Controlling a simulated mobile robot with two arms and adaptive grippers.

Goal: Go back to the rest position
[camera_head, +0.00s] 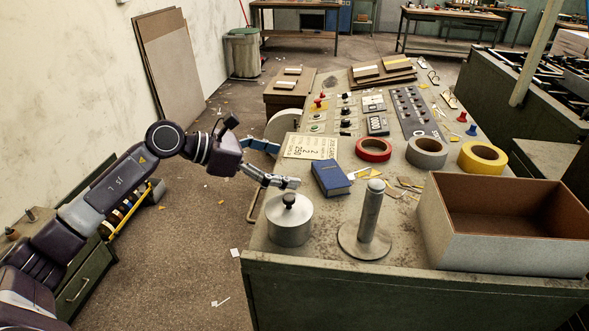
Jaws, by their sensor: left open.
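My left arm comes in from the left, and my left gripper (281,166) is at the left edge of the worktable (310,262). The gripper is open with nothing seen between its fingers. One finger reaches just above and behind the lidded metal pot (290,222), close to the blue book (331,178). I cannot tell whether it touches either. My right gripper is not in view.
An upright metal post on a round base (369,215) and a large open box (505,252) stand on the table. Red (373,150), grey (427,152) and yellow (482,158) tape rolls lie behind. A control panel (408,112) lies farther back. Floor (190,235) left of the table is mostly clear.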

